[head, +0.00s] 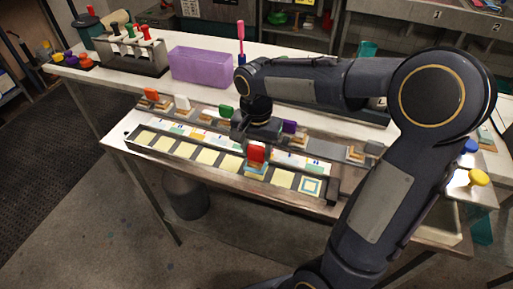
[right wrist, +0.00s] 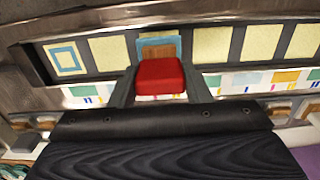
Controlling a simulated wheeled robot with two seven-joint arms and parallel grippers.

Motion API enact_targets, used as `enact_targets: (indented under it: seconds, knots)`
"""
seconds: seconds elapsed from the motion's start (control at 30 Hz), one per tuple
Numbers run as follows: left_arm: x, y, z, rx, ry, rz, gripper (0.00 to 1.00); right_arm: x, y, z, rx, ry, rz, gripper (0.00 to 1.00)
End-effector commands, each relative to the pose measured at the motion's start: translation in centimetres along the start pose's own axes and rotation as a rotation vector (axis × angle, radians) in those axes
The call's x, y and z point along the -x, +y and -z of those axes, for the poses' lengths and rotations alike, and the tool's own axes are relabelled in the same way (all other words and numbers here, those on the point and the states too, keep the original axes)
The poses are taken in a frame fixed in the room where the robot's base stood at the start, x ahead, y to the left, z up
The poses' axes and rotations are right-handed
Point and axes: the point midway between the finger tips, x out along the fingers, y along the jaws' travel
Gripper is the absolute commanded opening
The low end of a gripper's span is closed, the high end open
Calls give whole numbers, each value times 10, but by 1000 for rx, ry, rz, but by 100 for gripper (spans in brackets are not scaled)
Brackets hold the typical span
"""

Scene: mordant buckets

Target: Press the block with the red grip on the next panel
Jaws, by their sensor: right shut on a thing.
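The block with the red grip (head: 257,153) is held upright by my right gripper (head: 256,143), which is shut on the grip. The red grip (right wrist: 160,76) and the blue-edged block below it also show in the right wrist view. The block is over the strip of pale yellow panels, at the third panel from the right in the head view. Whether it touches the panel is hidden. The rightmost panel (head: 311,186) bears a blue square print. The panel between it and the block (head: 281,179) is blank. My left gripper is out of view.
Behind the strip stand blocks with orange (head: 151,93), white (head: 182,102), green (head: 226,113) and purple (head: 290,127) grips. A purple translucent box (head: 201,66) and a rack of handled tools (head: 130,54) stand on the bench behind. A yellow-topped piece (head: 479,178) is at the right.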

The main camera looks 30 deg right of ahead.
Motion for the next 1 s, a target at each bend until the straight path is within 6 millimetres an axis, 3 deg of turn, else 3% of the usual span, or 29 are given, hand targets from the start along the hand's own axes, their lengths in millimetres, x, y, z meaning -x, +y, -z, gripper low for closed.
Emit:
enact_targets:
  seconds: [1.0]
  knots:
    - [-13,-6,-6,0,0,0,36,-21,-1,0,1,1,1,14]
